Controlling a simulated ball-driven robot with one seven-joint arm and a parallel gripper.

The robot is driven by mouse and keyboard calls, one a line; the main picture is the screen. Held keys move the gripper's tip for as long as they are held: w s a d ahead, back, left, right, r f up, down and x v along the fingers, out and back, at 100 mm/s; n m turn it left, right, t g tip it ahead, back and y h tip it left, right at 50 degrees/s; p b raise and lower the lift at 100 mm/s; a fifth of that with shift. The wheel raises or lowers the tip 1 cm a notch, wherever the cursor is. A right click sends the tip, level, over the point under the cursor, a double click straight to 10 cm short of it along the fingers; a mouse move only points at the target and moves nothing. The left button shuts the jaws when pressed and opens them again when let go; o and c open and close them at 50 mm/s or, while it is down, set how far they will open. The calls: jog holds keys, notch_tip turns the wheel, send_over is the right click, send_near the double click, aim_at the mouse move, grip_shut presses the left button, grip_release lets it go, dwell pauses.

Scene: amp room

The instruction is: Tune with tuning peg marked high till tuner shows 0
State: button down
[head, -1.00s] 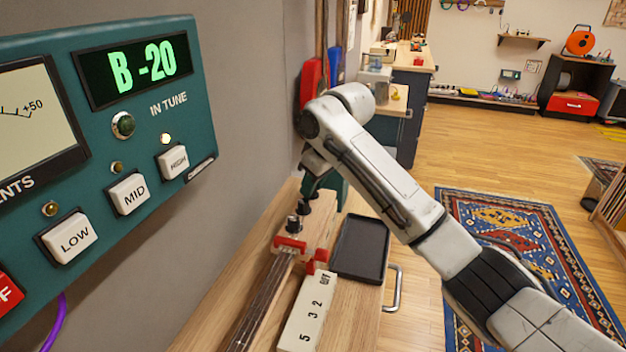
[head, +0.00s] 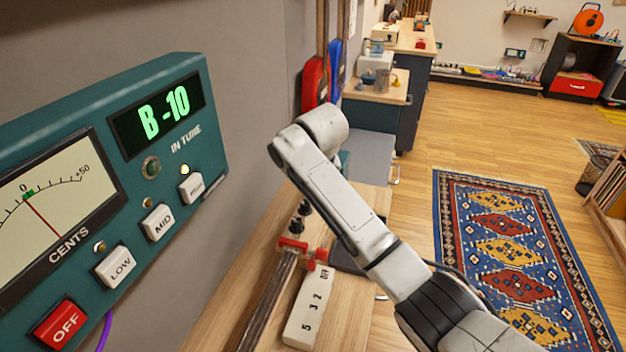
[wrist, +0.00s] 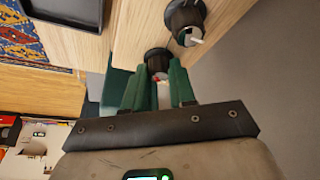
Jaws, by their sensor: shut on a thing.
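The teal tuner (head: 215,100) on the left reads B -10 on its green display (head: 163,111). Its needle (head: 42,216) leans left of 0. The lamp above the HIGH button (head: 190,187) is lit. The stringed neck (head: 262,310) lies on the bench, with dark pegs (head: 301,216) at its far end. In the wrist view my gripper (wrist: 158,82) has its green fingers shut around a dark tuning peg (wrist: 157,57). A second peg (wrist: 187,22) stands beside it, free. No marking on the held peg is readable. In the head view my arm hides the gripper.
A red clamp piece (head: 292,243) sits across the neck. A white block with numbers (head: 308,312) lies to its right. A dark tray (wrist: 66,10) is near the pegs. The wall is close on the left; open floor and a rug (head: 500,235) lie right.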

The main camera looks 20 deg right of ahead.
dwell(0.5)
jog(key=c, duration=0.9)
grip_release()
jog(key=shift+c, duration=0.2)
jog(key=v, duration=1.1)
jog(key=shift+w, duration=0.15)
